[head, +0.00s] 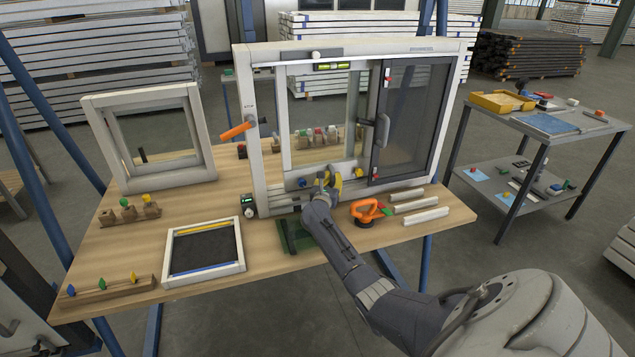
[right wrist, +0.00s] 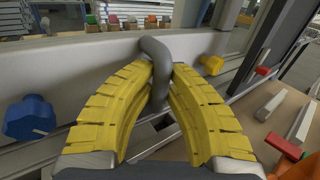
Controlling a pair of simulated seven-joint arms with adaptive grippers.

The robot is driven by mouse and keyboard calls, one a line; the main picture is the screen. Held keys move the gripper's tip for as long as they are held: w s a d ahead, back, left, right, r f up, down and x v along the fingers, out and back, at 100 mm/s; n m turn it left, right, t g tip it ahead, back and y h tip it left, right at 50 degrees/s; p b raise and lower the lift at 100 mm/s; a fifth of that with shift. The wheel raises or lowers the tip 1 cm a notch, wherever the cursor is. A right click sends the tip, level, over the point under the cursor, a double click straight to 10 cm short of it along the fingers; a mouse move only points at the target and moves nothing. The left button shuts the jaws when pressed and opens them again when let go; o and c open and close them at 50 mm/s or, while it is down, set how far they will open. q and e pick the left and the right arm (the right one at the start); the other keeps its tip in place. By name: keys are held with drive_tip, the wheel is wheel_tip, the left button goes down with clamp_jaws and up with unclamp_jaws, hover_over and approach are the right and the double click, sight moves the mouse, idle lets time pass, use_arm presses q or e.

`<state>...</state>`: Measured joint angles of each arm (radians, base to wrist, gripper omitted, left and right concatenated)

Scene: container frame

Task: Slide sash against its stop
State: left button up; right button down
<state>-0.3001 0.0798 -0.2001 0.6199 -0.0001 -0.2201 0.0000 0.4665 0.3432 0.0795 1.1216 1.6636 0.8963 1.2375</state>
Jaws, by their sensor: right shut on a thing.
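The white window frame (head: 250,110) stands upright on the wooden bench. Inside it, a dark-edged sash (head: 415,115) with a grey upright pull handle (head: 382,130) fills the right part. A light-framed clear pane (head: 320,115) shows left of it. My right gripper (head: 328,182) is at the frame's lower rail, left of the dark sash. In the right wrist view, its yellow fingers (right wrist: 158,90) are shut on a bent grey handle (right wrist: 156,52). Which panel this handle belongs to is unclear. A blue knob (right wrist: 28,118) and a yellow knob (right wrist: 212,65) flank it. My left gripper is out of view.
An orange suction lifter (head: 368,212) and white strips (head: 425,215) lie right of my right forearm. A small frame (head: 240,262) lies flat at front left, and another frame (head: 205,165) stands behind it. An orange handle (head: 237,131) sticks out at the window's left.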

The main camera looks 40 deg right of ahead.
drive_tip(key=shift+s+d, duration=0.2)
drive_tip(key=shift+d, duration=0.25)
drive_tip(key=shift+s+d, duration=0.2)
drive_tip(key=shift+d, duration=0.25)
drive_tip(key=c, duration=1.3)
unclamp_jaws()
drive_tip(key=shift+c, duration=0.2)
drive_tip(key=v, duration=1.1)
drive_tip(key=shift+s+a, duration=0.35)
